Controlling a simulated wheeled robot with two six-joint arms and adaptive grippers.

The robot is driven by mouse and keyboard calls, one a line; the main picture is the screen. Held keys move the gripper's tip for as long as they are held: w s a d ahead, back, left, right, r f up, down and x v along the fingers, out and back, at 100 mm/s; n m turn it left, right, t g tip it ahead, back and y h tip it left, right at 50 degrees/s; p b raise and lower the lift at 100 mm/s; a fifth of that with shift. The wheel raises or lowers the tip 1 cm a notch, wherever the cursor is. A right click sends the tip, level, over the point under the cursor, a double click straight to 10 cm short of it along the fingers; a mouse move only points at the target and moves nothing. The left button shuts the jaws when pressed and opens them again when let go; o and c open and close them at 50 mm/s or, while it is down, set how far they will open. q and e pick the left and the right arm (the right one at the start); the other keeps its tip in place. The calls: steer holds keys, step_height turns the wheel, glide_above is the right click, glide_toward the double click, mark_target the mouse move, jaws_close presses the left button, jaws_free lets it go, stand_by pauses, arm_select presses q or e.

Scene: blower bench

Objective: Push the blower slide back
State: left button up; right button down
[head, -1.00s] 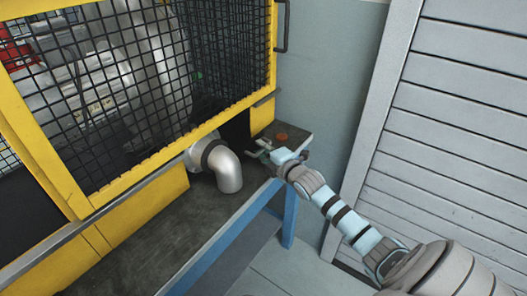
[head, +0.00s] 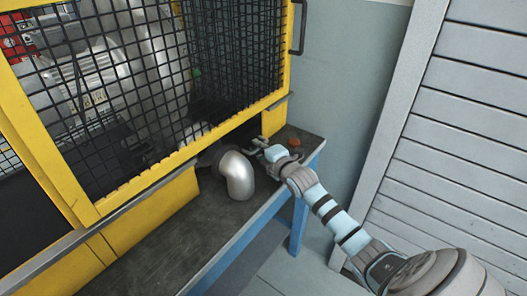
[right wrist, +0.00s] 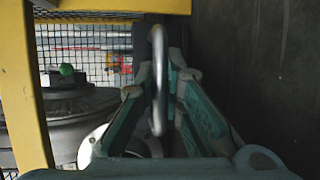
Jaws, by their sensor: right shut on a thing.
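The blower's silver elbow pipe (head: 238,176) sticks out from under the yellow-framed mesh guard, above the dark bench top (head: 195,235). My right gripper (head: 262,146) is at the guard's lower edge, just right of and behind the elbow. In the right wrist view its teal fingers (right wrist: 158,112) are closed around an upright metal handle (right wrist: 159,65), taken to be the slide's. The slide itself is mostly hidden behind the guard and the gripper. My left gripper is not in view.
A red-orange knob (head: 295,143) sits on the bench's far end. Blue legs (head: 299,225) carry the bench. A grey slatted panel (head: 470,120) stands at right.

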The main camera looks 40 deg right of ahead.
steer(key=shift+r, duration=0.2)
steer(key=c, duration=2)
jaws_free()
steer(key=shift+o, duration=0.2)
steer(key=shift+s+f, duration=0.1)
steer(key=shift+s, duration=0.05)
steer(key=v, duration=1.1)
steer(key=shift+s, duration=0.4)
steer(key=shift+d, duration=0.1)
